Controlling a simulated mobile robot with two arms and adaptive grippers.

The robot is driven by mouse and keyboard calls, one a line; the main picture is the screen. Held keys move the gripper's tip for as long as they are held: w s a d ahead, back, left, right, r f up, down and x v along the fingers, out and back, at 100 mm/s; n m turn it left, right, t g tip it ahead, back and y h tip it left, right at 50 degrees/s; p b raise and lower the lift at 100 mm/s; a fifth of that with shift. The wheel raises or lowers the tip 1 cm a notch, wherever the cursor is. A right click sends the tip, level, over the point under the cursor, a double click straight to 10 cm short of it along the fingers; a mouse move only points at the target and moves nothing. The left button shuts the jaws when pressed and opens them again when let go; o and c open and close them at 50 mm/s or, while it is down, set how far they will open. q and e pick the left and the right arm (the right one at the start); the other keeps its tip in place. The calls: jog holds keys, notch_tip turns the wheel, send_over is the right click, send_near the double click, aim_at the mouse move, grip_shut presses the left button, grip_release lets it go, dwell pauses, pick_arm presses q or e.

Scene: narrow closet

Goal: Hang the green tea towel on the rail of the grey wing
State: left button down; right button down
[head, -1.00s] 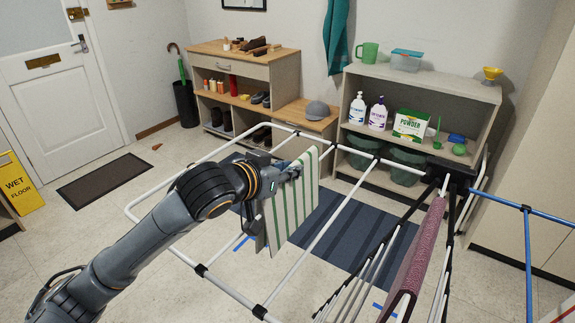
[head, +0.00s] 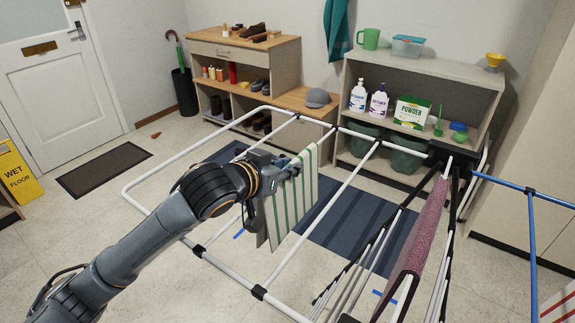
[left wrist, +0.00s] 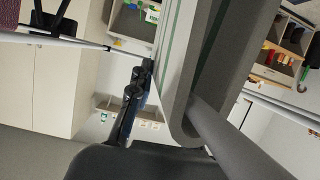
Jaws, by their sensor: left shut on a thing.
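The white tea towel with green stripes (head: 293,205) hangs from my left gripper (head: 287,166) in the head view. The gripper is shut on its upper edge. The towel hangs over the pale wing (head: 332,206) of the drying rack, between or in front of its bars; I cannot tell whether it touches one. In the left wrist view the gripper's dark finger (left wrist: 133,105) lies against the striped cloth (left wrist: 176,48), and grey parts block much of the picture. My right gripper is not in view.
A dark red cloth (head: 420,230) hangs on the rack's middle. A blue wing (head: 531,230) extends right, with a red-striped cloth (head: 557,305) at its lower edge. Shelves (head: 420,75) and a shoe bench (head: 240,60) stand behind.

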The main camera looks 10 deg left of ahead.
pick_arm(q)
jog(key=c, duration=1.2)
grip_release()
jog(key=shift+o, duration=0.2)
